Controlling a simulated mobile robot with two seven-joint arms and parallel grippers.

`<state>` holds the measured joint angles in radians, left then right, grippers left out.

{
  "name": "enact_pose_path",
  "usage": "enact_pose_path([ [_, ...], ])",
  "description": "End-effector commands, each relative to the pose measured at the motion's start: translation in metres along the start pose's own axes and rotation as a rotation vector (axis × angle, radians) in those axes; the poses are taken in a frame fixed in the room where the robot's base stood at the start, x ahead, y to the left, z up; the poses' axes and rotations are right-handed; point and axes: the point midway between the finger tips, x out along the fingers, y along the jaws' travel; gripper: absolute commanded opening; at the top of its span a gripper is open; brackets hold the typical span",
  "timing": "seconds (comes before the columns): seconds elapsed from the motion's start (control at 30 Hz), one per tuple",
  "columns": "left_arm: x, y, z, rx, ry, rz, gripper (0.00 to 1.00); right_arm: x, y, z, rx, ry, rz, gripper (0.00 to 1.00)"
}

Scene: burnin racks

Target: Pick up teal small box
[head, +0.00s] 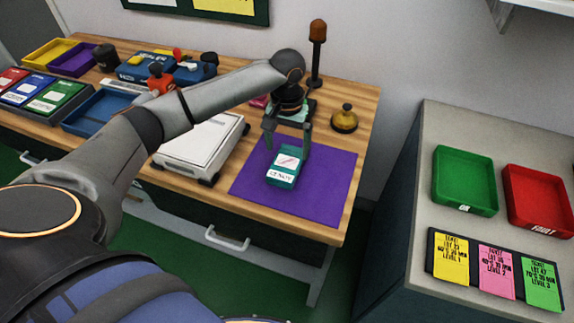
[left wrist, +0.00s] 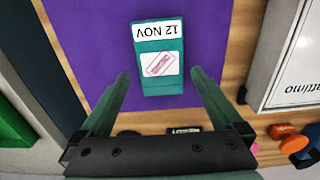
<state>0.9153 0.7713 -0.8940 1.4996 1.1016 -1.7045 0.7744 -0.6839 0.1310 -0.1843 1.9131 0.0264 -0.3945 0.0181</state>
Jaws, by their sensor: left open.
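The teal small box (head: 284,169) sits on a purple mat (head: 330,190) on the wooden table. Its white labels, one reading 12 NOV, show in the left wrist view, where the box (left wrist: 160,85) lies ahead of the fingers. My left gripper (head: 289,142) is open above the far end of the box. In the left wrist view its two fingertips (left wrist: 159,74) stand apart on either side of the box's near end, with gaps to both sides. I cannot tell whether the fingers are down at box height. My right gripper is not in view.
A white scale-like device (head: 200,145) stands left of the mat. A brass bell (head: 344,119) and a lamp post (head: 317,55) stand behind it. A separate counter at right holds green (head: 464,180) and red (head: 538,200) trays and several tickets.

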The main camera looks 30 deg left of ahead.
Motion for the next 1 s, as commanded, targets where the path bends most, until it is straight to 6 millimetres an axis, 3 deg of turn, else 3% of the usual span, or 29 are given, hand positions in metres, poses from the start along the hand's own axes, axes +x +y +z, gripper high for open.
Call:
enact_pose_path([
  [0.33,0.046,-0.001,0.004,0.000,-0.003,-0.001,1.00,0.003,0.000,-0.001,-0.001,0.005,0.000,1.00],
  [0.63,0.052,-0.001,0.003,0.001,0.000,-0.001,1.00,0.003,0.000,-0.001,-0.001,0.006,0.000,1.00],
  [1.0,0.051,-0.001,0.003,0.001,0.000,-0.001,0.59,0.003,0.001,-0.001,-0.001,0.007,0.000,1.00],
])
